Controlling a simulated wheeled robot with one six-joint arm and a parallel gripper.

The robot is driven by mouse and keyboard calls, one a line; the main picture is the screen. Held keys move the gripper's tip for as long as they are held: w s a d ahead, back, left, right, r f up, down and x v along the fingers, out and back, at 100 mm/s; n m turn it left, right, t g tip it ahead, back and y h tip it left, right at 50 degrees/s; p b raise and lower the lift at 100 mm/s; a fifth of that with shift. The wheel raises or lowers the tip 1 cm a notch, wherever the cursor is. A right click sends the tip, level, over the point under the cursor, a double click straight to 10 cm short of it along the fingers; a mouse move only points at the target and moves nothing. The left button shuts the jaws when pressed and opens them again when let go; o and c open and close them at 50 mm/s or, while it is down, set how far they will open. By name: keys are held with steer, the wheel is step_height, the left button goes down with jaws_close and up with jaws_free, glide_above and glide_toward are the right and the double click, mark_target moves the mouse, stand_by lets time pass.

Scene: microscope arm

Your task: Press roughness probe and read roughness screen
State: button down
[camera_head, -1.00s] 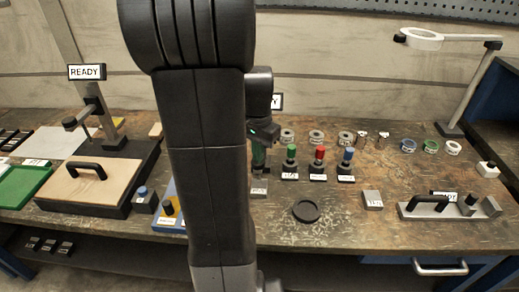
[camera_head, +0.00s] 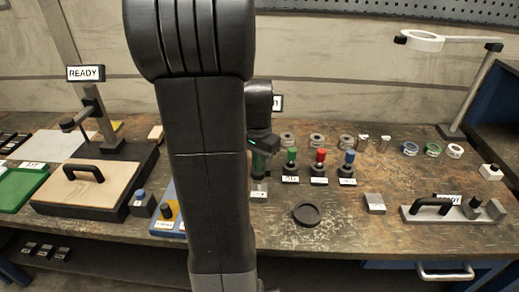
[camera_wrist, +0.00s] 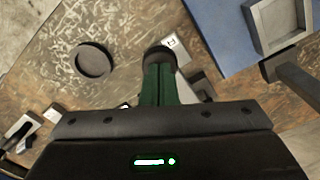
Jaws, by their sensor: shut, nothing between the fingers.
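My gripper (camera_head: 258,182) is shut and empty, with green fingers pointing down behind my dark arm in the head view. In the wrist view the shut fingers (camera_wrist: 158,78) end over a dark round part (camera_wrist: 157,57). This may be the roughness probe; I cannot tell whether the tips touch it. A small label (camera_wrist: 174,42) beside it is too small to read. A sign (camera_head: 278,103) behind my wrist is mostly hidden by my arm; I cannot tell if it is the roughness screen. Another screen reading READY (camera_head: 86,73) stands at the left.
Red (camera_head: 320,156), green (camera_head: 291,156) and blue (camera_head: 349,157) topped posts stand right of my gripper. A black round dish (camera_head: 307,214) lies in front. A grey fixture with a black handle (camera_head: 433,203) is at right; a wooden-topped box (camera_head: 93,183) is at left.

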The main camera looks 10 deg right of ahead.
stand_by(0.3)
step_height(320, 180, up, 7)
steer(key=p, duration=0.5)
steer(key=shift+f+p, duration=0.15)
steer(key=shift+p, duration=0.25)
step_height(320, 180, up, 14)
steer(key=shift+f+b, duration=0.15)
steer(key=shift+b, duration=0.2)
stand_by(0.8)
step_height(320, 180, down, 15)
steer(key=shift+r, duration=0.1)
steer(key=shift+f+b, duration=0.45)
steer(key=shift+b, duration=0.1)
stand_by(0.3)
